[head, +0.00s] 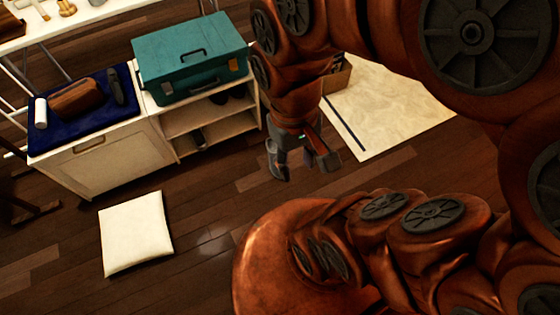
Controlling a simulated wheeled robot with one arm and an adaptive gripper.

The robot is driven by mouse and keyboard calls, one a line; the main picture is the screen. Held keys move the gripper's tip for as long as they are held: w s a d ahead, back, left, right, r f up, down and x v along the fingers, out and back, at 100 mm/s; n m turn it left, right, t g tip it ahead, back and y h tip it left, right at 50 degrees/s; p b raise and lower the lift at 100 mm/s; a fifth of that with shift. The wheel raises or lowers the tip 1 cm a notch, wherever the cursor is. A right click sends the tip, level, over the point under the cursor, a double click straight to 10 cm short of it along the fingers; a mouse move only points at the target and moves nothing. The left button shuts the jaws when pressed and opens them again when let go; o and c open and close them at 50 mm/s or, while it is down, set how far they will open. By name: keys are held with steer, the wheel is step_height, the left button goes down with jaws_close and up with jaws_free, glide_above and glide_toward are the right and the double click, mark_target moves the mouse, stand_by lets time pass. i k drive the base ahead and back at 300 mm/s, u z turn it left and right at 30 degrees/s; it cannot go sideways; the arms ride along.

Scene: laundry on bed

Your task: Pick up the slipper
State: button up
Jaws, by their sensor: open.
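I cannot tell for sure which thing is the slipper. Small dark shapes that could be footwear sit in the open shelves of the white cabinet: one on the upper shelf (238,91) and one on the lower shelf (198,137). A dark, long object (116,86) lies on the blue mat (55,143) on the cabinet top, and its kind is unclear. My gripper (300,163) hangs pointing down in front of the right end of the cabinet. Its fingers are apart with nothing seen between them. My arm hides much of the right side.
A teal toolbox (190,62) stands on the white cabinet (97,160). A brown object (75,98) and a white cylinder (41,113) lie on the mat. A white cushion (136,232) and a pale rug (390,110) lie on the wooden floor, with bare floor between.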

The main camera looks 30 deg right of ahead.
mark_target(271, 146)
steer(key=z, duration=0.4)
steer(key=i, duration=1)
steer(key=u, duration=0.4)
